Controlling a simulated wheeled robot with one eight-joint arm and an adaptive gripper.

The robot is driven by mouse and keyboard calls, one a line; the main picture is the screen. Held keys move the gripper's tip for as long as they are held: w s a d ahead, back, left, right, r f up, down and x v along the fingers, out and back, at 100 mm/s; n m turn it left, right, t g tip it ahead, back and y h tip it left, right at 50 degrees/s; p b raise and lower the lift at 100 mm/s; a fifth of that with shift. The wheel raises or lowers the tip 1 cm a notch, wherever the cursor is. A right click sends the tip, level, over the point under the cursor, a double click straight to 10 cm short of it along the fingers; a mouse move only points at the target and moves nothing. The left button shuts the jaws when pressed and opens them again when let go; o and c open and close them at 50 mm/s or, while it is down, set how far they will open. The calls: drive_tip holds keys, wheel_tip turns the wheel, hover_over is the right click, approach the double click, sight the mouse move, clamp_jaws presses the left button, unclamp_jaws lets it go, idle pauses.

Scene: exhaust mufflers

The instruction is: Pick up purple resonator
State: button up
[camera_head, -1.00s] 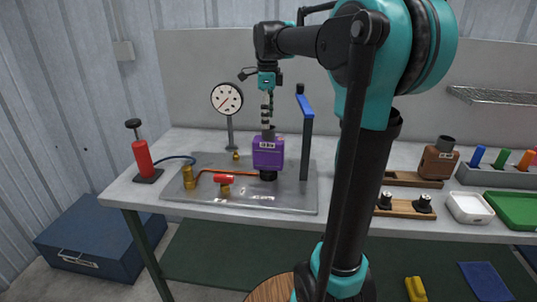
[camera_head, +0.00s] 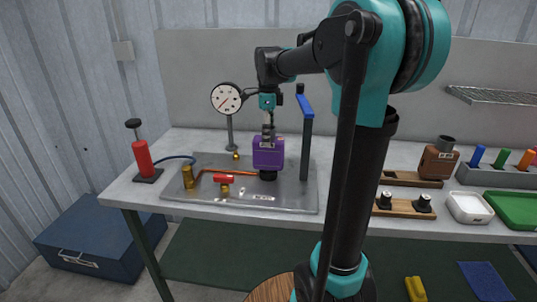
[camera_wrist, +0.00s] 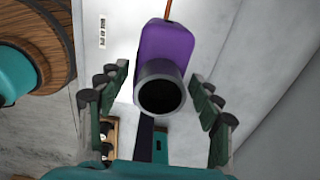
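The purple resonator (camera_head: 267,154) stands upright on a dark round seat on the metal test plate (camera_head: 290,199). In the wrist view the purple resonator (camera_wrist: 166,58) shows its grey, open round neck facing the camera. My gripper (camera_head: 267,133) is just above it, pointing down. In the wrist view my gripper (camera_wrist: 160,76) is open, with one finger on each side of the neck and visible gaps between. It holds nothing. In the head view the neck is partly hidden behind the fingers.
A tall post with a blue handle (camera_head: 305,106) stands close right of the resonator. A dial gauge (camera_head: 227,98) is behind left. A red valve (camera_head: 223,179) and brass fitting (camera_head: 188,177) are left. A brown resonator (camera_head: 438,163) stands at right.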

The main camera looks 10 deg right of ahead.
drive_tip(key=c, duration=0.7)
drive_tip(key=shift+c, duration=0.2)
